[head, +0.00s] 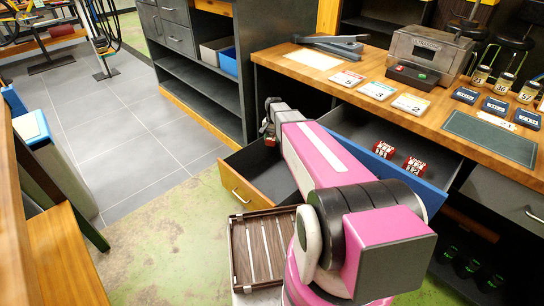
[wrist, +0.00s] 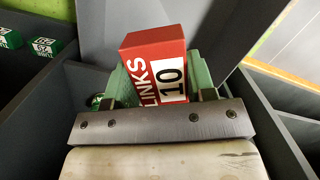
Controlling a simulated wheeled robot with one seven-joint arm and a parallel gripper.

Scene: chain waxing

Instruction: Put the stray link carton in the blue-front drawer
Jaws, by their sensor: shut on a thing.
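The red link carton (wrist: 155,65), marked "LINKS" and "10", is in my gripper (wrist: 156,82) in the wrist view, between the two green fingers. Grey walls surround it there; whether it touches the floor beneath is hidden. In the head view my gripper (head: 269,122) is at the far end of my pink arm, over the back of the open orange-front drawer (head: 245,192); the carton is hardly visible there. The blue-front drawer (head: 428,192) is open to the right, partly behind my arm, with red cartons (head: 398,157) inside.
Green cartons (wrist: 42,47) sit in a compartment left of the held carton. The wooden bench top (head: 455,105) above carries cards, jars and a metal machine. A slatted brown tray (head: 262,245) stands in front of the orange-front drawer.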

